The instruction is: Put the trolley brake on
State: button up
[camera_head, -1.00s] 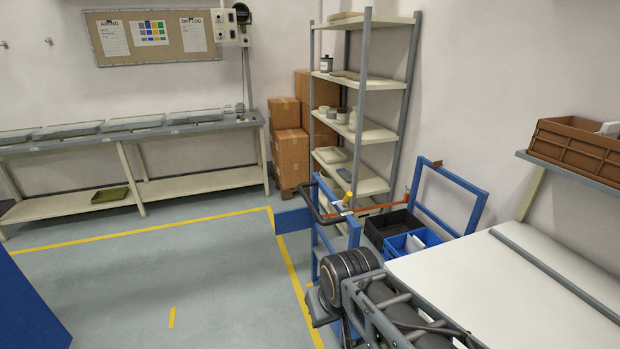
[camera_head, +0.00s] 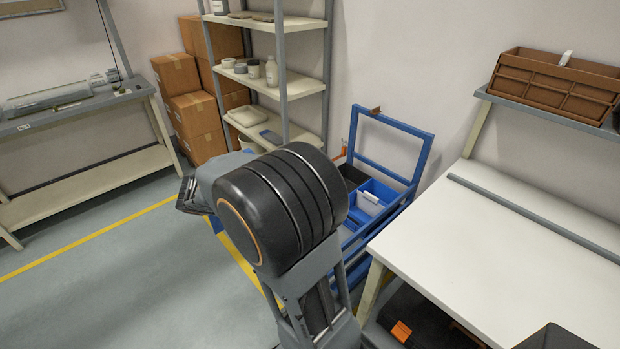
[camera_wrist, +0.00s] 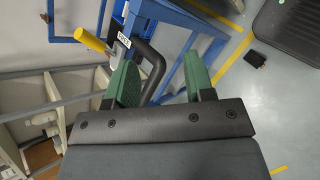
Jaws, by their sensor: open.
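The blue trolley (camera_head: 428,148) stands between the shelf rack and the white bench in the head view; my arm covers its near handle end. In the wrist view, its blue frame (camera_wrist: 178,16) shows at the top. A yellow-gripped lever (camera_wrist: 92,39) with a metal shank sits on this frame by a small white label (camera_wrist: 124,40). The trolley's black bent handle (camera_wrist: 154,66) passes near the left finger. My gripper (camera_wrist: 163,72) is open with green fingers, apart from the yellow grip, which lies to their upper left. I cannot tell whether the handle touches a finger.
The trolley carries a blue bin (camera_head: 376,196) and a dark bin. The shelf rack (camera_head: 283,70) stands behind it, and the white bench (camera_head: 500,255) is close on the right. Floor at the left is clear, marked by a yellow line (camera_head: 90,236).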

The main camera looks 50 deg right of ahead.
jog(key=w+d+n+h, duration=0.1)
jog(key=w+d+h, duration=0.1)
jog(key=w+d+f+n+g+h, duration=0.1)
jog(key=w+d+h, duration=0.1)
jog(key=w+h, duration=0.1)
jog(key=w+d+f+n+h, duration=0.1)
jog(key=w+d+h, duration=0.1)
jog(key=d, duration=0.1)
jog(key=shift+w+n+g+b, duration=0.25)
jog(key=shift+n+g+b, duration=0.05)
jog(key=shift+b, duration=0.05)
jog(key=p+x, duration=0.2)
jog(key=x, duration=1.1)
jog(key=shift+d+r+h, duration=0.25)
jog(key=shift+r+h, duration=0.05)
jog(key=shift+c, duration=0.3)
grip_shut()
